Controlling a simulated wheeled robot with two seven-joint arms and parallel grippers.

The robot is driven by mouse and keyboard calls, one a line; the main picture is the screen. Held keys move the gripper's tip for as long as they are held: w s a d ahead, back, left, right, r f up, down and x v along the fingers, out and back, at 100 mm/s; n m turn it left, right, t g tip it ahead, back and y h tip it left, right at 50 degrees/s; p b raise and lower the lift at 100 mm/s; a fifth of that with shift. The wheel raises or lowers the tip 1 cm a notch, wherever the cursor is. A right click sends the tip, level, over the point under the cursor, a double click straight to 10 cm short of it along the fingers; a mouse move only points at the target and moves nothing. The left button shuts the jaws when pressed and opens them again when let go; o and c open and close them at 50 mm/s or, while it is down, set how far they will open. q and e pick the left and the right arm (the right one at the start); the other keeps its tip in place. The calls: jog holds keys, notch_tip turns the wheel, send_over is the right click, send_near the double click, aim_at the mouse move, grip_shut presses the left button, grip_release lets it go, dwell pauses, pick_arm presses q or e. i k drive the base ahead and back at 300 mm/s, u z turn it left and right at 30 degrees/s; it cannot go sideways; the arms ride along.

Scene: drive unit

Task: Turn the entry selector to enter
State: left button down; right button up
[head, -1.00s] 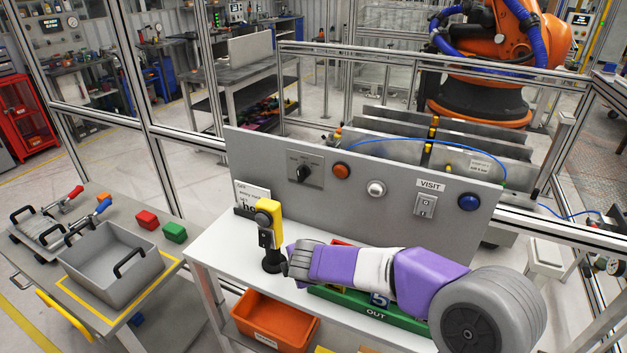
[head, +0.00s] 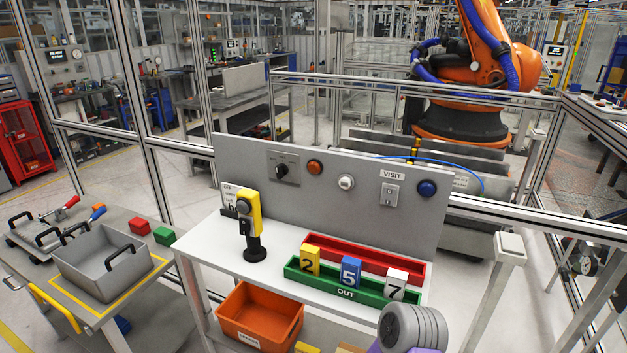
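The entry selector (head: 281,170) is a black rotary knob on a small grey plate, at the left part of the upright grey panel (head: 330,205). The plate's lettering is too small to read, so I cannot tell which position the knob is at. Nothing touches the knob. A grey ribbed part of my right arm shows at the bottom right, with a bit of purple below it. Neither my left nor my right gripper can be seen.
Right of the selector sit an orange button (head: 314,167), a white button (head: 346,182), a VISIT switch (head: 389,195) and a blue button (head: 427,188). A yellow handheld device (head: 249,212) stands before the panel. A green OUT rack (head: 318,283) holds numbered blocks.

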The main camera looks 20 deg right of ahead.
aim_at(281, 170)
jog(key=z, duration=0.4)
jog(key=k, duration=0.9)
jog(key=u, duration=0.75)
jog(key=i, duration=1.45)
jog(key=z, duration=0.4)
